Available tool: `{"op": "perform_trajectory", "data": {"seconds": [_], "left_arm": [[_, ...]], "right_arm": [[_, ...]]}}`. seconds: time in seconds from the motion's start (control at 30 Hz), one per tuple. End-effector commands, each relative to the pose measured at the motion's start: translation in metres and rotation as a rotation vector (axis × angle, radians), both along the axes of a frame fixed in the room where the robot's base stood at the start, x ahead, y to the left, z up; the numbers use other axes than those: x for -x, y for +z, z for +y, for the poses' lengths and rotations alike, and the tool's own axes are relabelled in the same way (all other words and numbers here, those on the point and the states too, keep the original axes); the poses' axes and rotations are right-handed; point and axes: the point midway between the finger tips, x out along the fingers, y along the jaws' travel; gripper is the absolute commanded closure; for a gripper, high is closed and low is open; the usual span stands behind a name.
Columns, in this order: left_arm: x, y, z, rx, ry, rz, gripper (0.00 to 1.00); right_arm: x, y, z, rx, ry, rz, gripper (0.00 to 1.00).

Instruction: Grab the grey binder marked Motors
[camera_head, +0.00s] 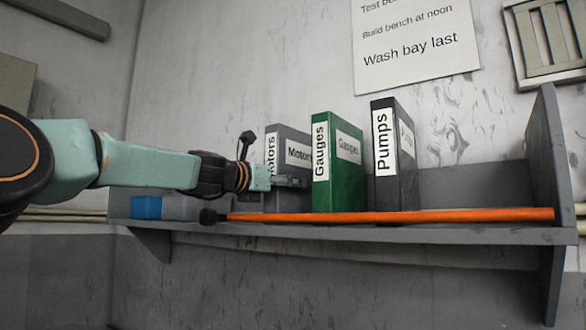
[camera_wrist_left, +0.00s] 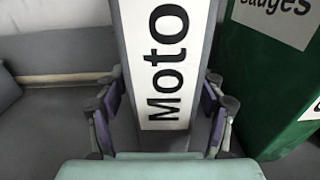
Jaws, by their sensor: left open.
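The grey binder marked Motors (camera_head: 290,141) stands upright on the wall shelf, to the left of the green Gauges binder. Its white spine label also shows up close in the left wrist view (camera_wrist_left: 164,65). My left gripper (camera_head: 284,182) reaches in from the left and is in front of the lower part of this binder in the head view. In the left wrist view the open fingers (camera_wrist_left: 164,106) stand one on each side of the binder's spine. Whether they touch its sides I cannot tell. My right gripper is not in view.
The green Gauges binder (camera_head: 337,162) stands close to the right, then a dark Pumps binder (camera_head: 392,155). An orange bar (camera_head: 400,216) runs along the front of the shelf (camera_head: 400,234). A blue block (camera_head: 146,207) is at the left end. Shelf room is free right of Pumps.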

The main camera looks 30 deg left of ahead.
Motion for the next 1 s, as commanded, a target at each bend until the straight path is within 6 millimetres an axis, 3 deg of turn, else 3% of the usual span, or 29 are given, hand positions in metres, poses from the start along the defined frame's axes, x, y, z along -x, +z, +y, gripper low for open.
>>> {"op": "perform_trajectory", "data": {"seconds": [0.17, 0.43, 1.0], "left_arm": [[-0.016, -0.001, -0.002, -0.002, 0.0, 0.001, 0.31], [-0.018, -0.001, -0.003, -0.001, -0.001, -0.001, 0.31], [-0.018, -0.001, -0.003, -0.001, -0.001, 0.0, 0.79]], "right_arm": [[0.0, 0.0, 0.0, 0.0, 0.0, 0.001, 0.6], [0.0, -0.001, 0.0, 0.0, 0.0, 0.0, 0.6], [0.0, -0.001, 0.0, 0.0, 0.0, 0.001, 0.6]]}}
